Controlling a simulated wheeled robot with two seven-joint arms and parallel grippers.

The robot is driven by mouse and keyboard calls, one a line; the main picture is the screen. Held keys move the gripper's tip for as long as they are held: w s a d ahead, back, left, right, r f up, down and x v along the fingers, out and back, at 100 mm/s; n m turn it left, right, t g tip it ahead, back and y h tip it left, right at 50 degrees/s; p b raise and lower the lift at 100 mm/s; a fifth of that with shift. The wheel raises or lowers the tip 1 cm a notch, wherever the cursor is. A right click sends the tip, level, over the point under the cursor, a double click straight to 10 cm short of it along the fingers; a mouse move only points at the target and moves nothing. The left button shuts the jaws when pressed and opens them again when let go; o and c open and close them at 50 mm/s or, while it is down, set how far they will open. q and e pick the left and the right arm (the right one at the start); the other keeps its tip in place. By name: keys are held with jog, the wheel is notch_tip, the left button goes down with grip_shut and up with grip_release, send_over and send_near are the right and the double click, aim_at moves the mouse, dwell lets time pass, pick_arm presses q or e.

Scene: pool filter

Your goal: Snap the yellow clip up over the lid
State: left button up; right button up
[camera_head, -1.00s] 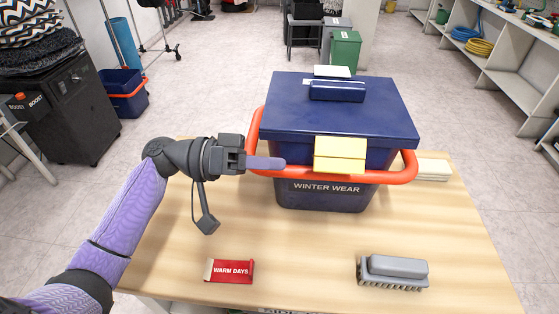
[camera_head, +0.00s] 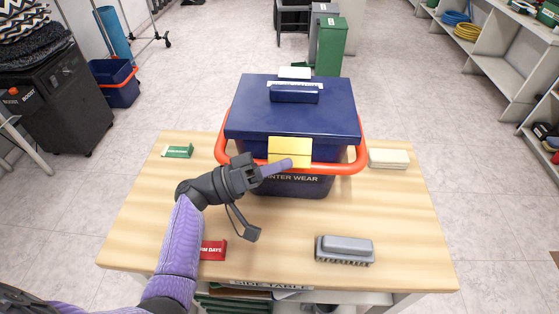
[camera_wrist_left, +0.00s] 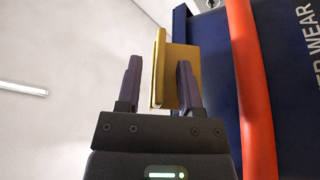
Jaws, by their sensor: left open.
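The dark blue box (camera_head: 265,182) stands on the wooden table with its blue lid (camera_head: 290,105) on top. The yellow clip (camera_head: 290,147) is at the middle of the front, by the lid's edge. In the left wrist view the clip (camera_wrist_left: 180,75) stands out from the box wall; whether it is latched I cannot tell. My left gripper (camera_head: 279,167) is in front of the clip's lower part. In the left wrist view the open fingers (camera_wrist_left: 159,70) lie on either side of the clip, with no firm grip visible. My right gripper is out of view.
An orange handle (camera_head: 350,165) runs around the box front, close to my gripper. A grey brush (camera_head: 344,249), a partly hidden red packet (camera_head: 213,250), a green packet (camera_head: 177,151) and a cream stack (camera_head: 388,158) lie on the table. The front middle is clear.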

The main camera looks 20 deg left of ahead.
aim_at(275, 146)
pick_arm(q)
grip_shut()
jog(key=shift+r, duration=0.1)
dwell(0.3)
jog(key=shift+w+r+n+y+p, duration=0.1)
jog(key=shift+r+n+y+p, duration=0.4)
jog(key=shift+n+p, duration=0.45)
jog(key=n, duration=0.1)
jog(key=n+p, duration=0.1)
jog(key=r+n+y+p, duration=0.1)
jog(key=shift+w+a, duration=0.15)
jog(key=shift+w, duration=0.1)
jog(key=n+p, duration=0.1)
jog(key=w+n+y+p, duration=0.1)
jog(key=n, duration=0.1)
jog(key=shift+a+r, duration=0.1)
jog(key=shift+r, duration=0.2)
jog(key=shift+w+a+r+n+y+p, duration=0.1)
jog(key=shift+w+n+y+p, duration=0.25)
jog(key=shift+n+p, duration=0.55)
